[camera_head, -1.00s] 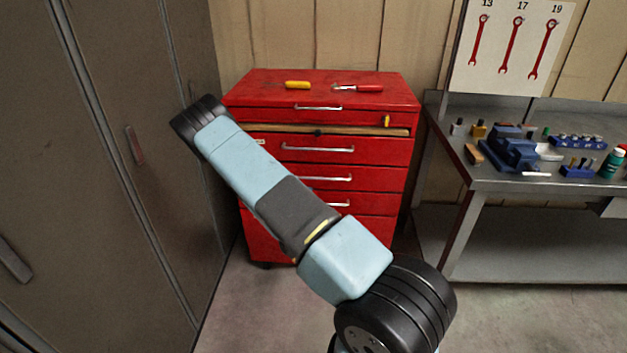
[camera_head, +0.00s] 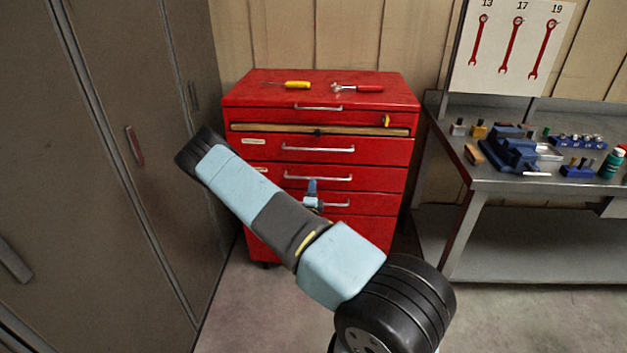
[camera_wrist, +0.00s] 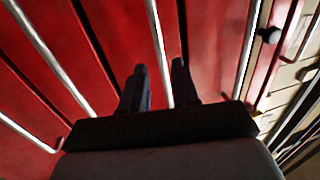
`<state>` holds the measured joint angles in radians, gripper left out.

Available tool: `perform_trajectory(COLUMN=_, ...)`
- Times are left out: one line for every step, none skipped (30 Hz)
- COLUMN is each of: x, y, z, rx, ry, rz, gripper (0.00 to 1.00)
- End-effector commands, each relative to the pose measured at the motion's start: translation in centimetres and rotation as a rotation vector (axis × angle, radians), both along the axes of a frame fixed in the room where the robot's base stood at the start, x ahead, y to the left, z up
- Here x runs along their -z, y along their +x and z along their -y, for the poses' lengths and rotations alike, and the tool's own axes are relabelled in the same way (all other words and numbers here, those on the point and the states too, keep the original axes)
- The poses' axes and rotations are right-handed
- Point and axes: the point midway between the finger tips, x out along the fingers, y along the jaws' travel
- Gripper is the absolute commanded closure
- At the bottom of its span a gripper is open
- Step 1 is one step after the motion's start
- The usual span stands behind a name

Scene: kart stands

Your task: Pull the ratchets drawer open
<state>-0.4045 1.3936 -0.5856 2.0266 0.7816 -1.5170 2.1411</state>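The red tool cabinet (camera_head: 369,203) has several drawers with silver bar handles, all apparently shut. Its small drawer labels are too small to read, so I cannot tell which is the ratchets drawer. My gripper (camera_wrist: 158,66) is open and empty before the drawer fronts. In the wrist view, the handle (camera_wrist: 157,35) of the second drawer below the wooden strip runs between the two fingers. I cannot tell how deep the fingers reach past it. In the head view, my gripper (camera_head: 312,190) shows partly behind my arm, just under that handle (camera_head: 330,178).
A yellow-handled tool (camera_head: 297,85) and a red-handled ratchet (camera_head: 357,88) lie on the cabinet top. Grey lockers (camera_head: 140,110) stand close on the left. A workbench (camera_head: 505,182) with a blue vise (camera_head: 512,148) stands on the right. The floor in front is clear.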

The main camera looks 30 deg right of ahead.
Motion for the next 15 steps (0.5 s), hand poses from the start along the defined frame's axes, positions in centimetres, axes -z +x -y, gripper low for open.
perform_trajectory(x=-0.2, y=0.8, z=0.4, rx=-0.001, ry=-0.002, rz=0.003, gripper=0.70)
perform_trajectory(x=-0.3, y=1.2, z=0.7, rx=0.000, ry=-0.001, rz=0.002, gripper=0.70)
perform_trajectory(x=-0.4, y=1.7, z=1.0, rx=0.000, ry=-0.002, rz=0.003, gripper=0.70)
perform_trajectory(x=-0.5, y=2.1, z=1.2, rx=0.000, ry=-0.002, rz=0.003, gripper=0.70)
perform_trajectory(x=-0.6, y=2.5, z=1.4, rx=0.000, ry=-0.001, rz=0.002, gripper=0.70)
perform_trajectory(x=-0.7, y=2.9, z=1.7, rx=-0.001, ry=-0.001, rz=0.002, gripper=0.70)
perform_trajectory(x=-0.7, y=3.2, z=1.9, rx=-0.001, ry=-0.001, rz=0.001, gripper=0.70)
perform_trajectory(x=-0.8, y=3.5, z=2.0, rx=0.000, ry=-0.001, rz=0.001, gripper=0.70)
perform_trajectory(x=-0.9, y=3.9, z=2.2, rx=-0.001, ry=-0.002, rz=0.000, gripper=0.70)
perform_trajectory(x=-0.9, y=4.0, z=2.3, rx=-0.001, ry=-0.002, rz=0.000, gripper=0.70)
perform_trajectory(x=-0.9, y=4.2, z=2.4, rx=-0.001, ry=-0.001, rz=-0.001, gripper=0.70)
perform_trajectory(x=-1.0, y=4.4, z=2.5, rx=0.000, ry=-0.001, rz=0.000, gripper=0.70)
perform_trajectory(x=-1.0, y=4.5, z=2.6, rx=0.000, ry=-0.001, rz=0.000, gripper=0.70)
perform_trajectory(x=-1.0, y=4.7, z=2.7, rx=0.000, ry=0.000, rz=-0.001, gripper=0.70)
perform_trajectory(x=-1.1, y=4.7, z=2.7, rx=0.000, ry=-0.001, rz=0.000, gripper=0.70)
